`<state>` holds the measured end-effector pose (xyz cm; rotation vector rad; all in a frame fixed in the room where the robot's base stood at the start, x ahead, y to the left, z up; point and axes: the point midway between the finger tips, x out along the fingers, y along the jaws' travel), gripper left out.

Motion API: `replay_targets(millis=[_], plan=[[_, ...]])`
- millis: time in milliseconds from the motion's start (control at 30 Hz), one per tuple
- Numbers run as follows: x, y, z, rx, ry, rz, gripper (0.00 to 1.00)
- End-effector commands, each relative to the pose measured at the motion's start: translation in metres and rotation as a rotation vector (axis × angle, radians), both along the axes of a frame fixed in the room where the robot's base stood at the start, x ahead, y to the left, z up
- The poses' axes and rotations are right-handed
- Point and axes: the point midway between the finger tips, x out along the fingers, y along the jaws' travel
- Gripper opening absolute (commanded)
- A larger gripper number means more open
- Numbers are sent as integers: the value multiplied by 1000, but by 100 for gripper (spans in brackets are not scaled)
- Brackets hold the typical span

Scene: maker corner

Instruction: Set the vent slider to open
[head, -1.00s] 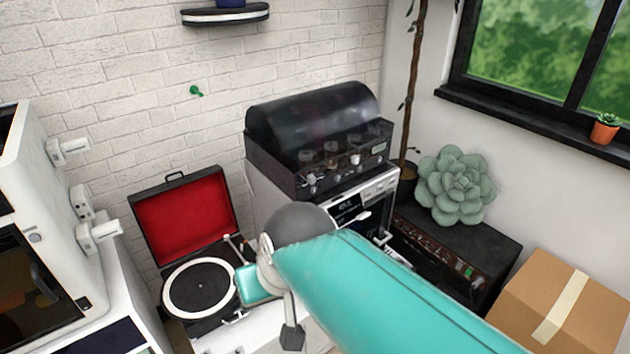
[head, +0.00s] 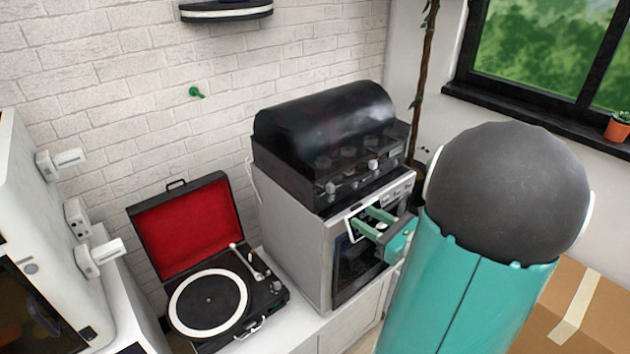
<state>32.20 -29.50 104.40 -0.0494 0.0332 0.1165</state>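The silver oven-like appliance (head: 292,245) stands on the white cabinet, with a control strip along the top of its front and a dark door below. I cannot make out a vent slider for certain; the part of the strip where a small pale lever showed earlier is now behind my gripper. My gripper (head: 362,218) is in front of the upper front of this appliance. Its two green fingers are apart and point left towards the strip. I see nothing held between them, and I cannot tell whether they touch the front.
A black domed machine (head: 325,115) with knobs sits on the appliance. An open red-lined record player (head: 208,300) stands to its left. A white machine (head: 35,215) with protruding handles is at far left. A cardboard box (head: 600,310) is at lower right, partly behind my arm.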

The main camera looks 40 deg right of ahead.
Motion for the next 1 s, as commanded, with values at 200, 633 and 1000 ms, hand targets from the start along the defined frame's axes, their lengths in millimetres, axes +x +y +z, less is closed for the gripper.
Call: replay_targets(millis=[200, 633, 1000], plan=[[-10, -25, -3, 53, -34, -92, 38], [63, -21, -3, 51, -32, -86, 38], [119, -19, -3, 50, -32, -88, 38]])
